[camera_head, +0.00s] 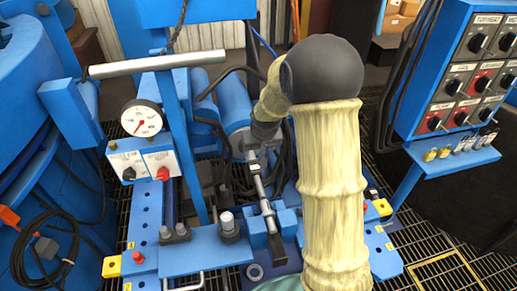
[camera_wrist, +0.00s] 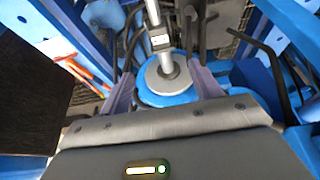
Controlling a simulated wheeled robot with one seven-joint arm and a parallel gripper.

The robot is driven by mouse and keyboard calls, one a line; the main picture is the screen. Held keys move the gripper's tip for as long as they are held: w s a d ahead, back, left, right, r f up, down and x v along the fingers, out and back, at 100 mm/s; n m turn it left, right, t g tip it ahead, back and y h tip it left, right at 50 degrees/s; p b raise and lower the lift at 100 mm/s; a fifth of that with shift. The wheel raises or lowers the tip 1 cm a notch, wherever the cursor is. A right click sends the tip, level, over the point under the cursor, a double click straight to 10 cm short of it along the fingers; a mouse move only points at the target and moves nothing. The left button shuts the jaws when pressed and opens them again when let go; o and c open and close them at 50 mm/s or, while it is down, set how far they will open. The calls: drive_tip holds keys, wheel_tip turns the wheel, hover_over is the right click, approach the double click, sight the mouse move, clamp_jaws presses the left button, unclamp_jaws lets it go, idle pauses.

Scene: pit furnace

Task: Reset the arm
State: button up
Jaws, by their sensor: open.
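My gripper (camera_wrist: 162,75) is open in the wrist view, with one finger to each side of a metal rod (camera_wrist: 158,42) and its round grey collar (camera_wrist: 167,76). I cannot tell whether the fingers touch anything. In the head view, my padded arm bends at a dark elbow and reaches down to the left. The dark wrist end is low over the blue machine, and my fingers are not clear there. The metal rod (camera_head: 262,190) runs from below the wrist toward a blue block at the front.
A gauge (camera_head: 141,118) and a switch box (camera_head: 144,160) stand left of the arm, under a grey horizontal bar (camera_head: 157,64). A control panel (camera_head: 466,75) stands at right. Blue cylinders (camera_head: 233,103) and black hoses crowd the wrist. Grating (camera_head: 430,247) lies open at lower right.

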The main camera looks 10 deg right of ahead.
idle(0.7)
drive_tip(key=s+r+g, duration=0.1)
drive_tip(key=s+r, duration=0.1)
drive_tip(key=s, duration=1)
drive_tip(key=s+r+g, duration=0.1)
drive_tip(key=s+r, duration=0.2)
drive_tip(key=s, duration=0.8)
drive_tip(key=w+p+v, duration=0.2)
drive_tip(key=p+v, duration=0.8)
drive_tip(key=p, duration=0.1)
drive_tip(key=w+r+p+v, duration=0.1)
drive_tip(key=w+p+v, duration=0.1)
drive_tip(key=p+v, duration=0.7)
drive_tip(key=shift+r+p, duration=0.4)
drive_tip(key=shift+p, duration=0.45)
drive_tip(key=shift+w+a, duration=0.15)
